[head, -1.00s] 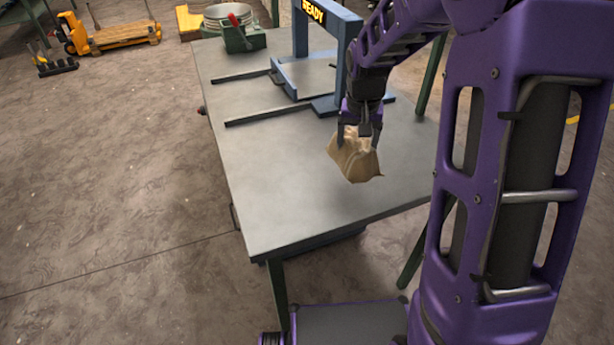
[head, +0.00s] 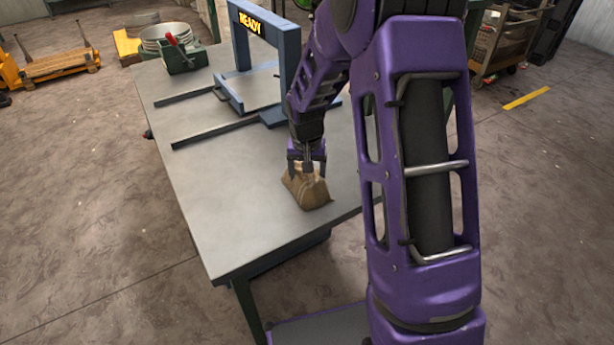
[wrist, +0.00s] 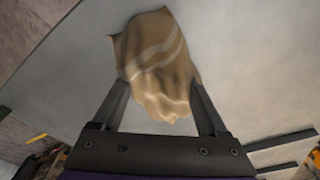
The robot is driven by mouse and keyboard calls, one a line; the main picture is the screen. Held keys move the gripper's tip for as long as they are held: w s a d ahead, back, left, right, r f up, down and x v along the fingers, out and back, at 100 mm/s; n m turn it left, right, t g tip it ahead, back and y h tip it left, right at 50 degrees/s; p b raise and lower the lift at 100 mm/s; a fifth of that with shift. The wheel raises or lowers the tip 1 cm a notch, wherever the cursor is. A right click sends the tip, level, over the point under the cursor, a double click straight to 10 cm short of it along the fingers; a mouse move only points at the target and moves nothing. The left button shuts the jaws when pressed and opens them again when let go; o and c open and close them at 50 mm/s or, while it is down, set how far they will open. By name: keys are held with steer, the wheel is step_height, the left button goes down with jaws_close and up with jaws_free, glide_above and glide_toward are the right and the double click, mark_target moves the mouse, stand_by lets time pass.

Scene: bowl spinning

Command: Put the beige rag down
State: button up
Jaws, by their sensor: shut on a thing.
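The beige rag (head: 307,190) is a crumpled cloth bundle over the right front part of the grey table (head: 235,215). My gripper (head: 306,168) points down and is shut on the top of the rag. In the wrist view, the rag (wrist: 155,62) hangs between the two dark fingers and shows pale stripes. The rag's lower edge is at or just above the table top; I cannot tell whether it touches.
A blue frame (head: 287,75) with a lit "READY" sign stands on the table behind my gripper. Dark rails (head: 215,132) lie to its left. A green box with bowls (head: 172,45) is at the far end. The front left of the table is clear.

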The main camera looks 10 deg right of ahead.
mark_target(307, 180)
steer(key=shift+f, duration=0.2)
steer(key=o, duration=1.2)
steer(key=shift+r, duration=0.1)
steer(key=shift+r, duration=0.1)
steer(key=r, duration=0.4)
steer(key=s+r+p, duration=0.1)
steer(key=r, duration=0.7)
steer(key=shift+s+a+p, duration=0.3)
steer(key=shift+s, duration=0.1)
